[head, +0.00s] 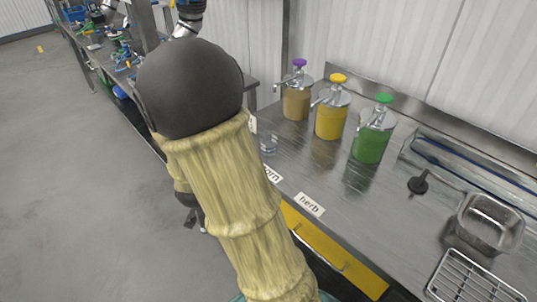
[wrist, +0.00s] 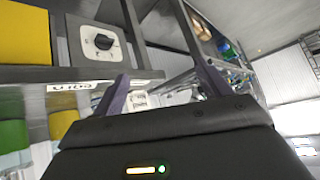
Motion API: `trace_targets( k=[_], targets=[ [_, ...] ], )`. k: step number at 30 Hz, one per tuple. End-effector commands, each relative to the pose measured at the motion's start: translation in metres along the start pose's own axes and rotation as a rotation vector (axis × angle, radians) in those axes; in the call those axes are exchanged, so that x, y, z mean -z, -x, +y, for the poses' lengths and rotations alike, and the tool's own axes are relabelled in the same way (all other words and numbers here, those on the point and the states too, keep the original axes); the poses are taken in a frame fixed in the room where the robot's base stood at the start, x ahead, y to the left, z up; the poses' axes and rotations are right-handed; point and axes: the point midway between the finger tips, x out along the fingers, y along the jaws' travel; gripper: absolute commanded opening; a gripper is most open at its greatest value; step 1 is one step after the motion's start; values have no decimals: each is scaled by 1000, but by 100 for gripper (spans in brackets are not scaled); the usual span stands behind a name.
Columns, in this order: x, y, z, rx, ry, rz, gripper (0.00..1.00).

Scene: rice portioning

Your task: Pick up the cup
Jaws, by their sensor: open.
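A small clear cup (head: 268,145) stands on the steel counter (head: 300,165) in the head view, just right of my covered arm and near a partly hidden label. I cannot make out the cup in the wrist view. My gripper (wrist: 163,82) shows in the wrist view with its two dark fingers spread apart and nothing between them. In the head view my arm hides most of the gripper; only dark parts show beside the arm, off the counter's front edge.
Dispensers with a purple (head: 299,63), a yellow (head: 338,78) and a green top (head: 383,98) stand behind the cup. A herb label (head: 310,204) lies at the front edge. A metal pan (head: 490,222) and a wire rack (head: 475,280) are at right. A dial (wrist: 103,40) shows in the wrist view.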

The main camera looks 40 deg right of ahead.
Motion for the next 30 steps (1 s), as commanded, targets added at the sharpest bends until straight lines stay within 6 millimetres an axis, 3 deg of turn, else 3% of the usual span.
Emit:
trace_targets(
  k=[1,3,9,16,30],
  targets=[
    [-4,-22,10,-49,-33,65,76],
    [2,-40,25,-124,-78,170,76],
    [16,-65,75,-367,-139,493,76],
    [23,-53,109,-583,-121,779,76],
    [29,-48,115,-616,-116,825,76]
  ],
)
